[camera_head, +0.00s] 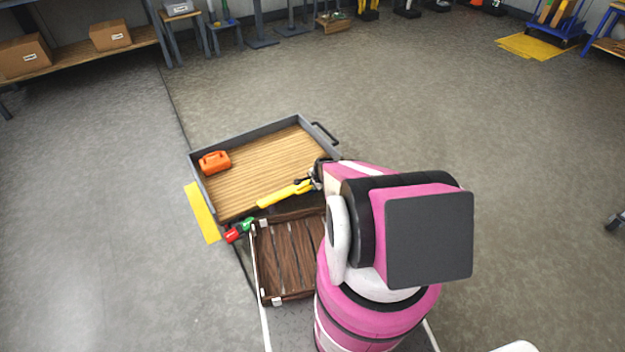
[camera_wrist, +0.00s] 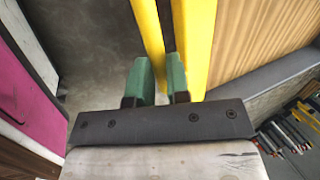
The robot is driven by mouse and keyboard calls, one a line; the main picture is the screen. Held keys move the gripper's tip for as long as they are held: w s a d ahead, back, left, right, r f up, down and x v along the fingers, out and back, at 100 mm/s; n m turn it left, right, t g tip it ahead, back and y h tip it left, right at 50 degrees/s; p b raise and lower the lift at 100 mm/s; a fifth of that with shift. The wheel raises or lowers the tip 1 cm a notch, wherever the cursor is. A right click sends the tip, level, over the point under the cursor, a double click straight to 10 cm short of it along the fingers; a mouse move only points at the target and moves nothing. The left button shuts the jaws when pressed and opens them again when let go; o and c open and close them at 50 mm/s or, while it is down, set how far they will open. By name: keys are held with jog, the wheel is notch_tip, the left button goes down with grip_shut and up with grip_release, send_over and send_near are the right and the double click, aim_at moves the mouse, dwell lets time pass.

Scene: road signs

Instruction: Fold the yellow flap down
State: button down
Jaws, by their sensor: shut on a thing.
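A yellow piece (camera_head: 285,193), which I take to be the yellow flap, shows as a narrow bar at the near right part of the wood-floored tray. In the wrist view, two long yellow strips run away from me. The left strip (camera_wrist: 148,30) passes between the green fingers of my gripper (camera_wrist: 158,78), which is shut on it. The right strip (camera_wrist: 196,40) lies just outside the right finger. In the head view, my gripper (camera_head: 316,178) is at the right end of the yellow piece. My arm hides part of this area.
The grey-rimmed tray (camera_head: 255,131) holds an orange can (camera_head: 214,161) at its left. A dark wooden crate (camera_head: 285,255) is nearer me, with a red and green item (camera_head: 239,230) at its corner. A flat yellow strip (camera_head: 202,212) is left of the tray. Open floor surrounds them.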

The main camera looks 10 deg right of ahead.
jog(key=shift+s+d+f, duration=0.2)
jog(key=shift+s+f, duration=0.55)
jog(key=shift+f, duration=0.25)
jog(key=shift+s+f, duration=0.1)
jog(key=c, duration=1.1)
grip_release()
jog(key=shift+d, duration=0.1)
jog(key=shift+r, duration=0.2)
jog(key=v, duration=1)
jog(key=shift+r, duration=0.35)
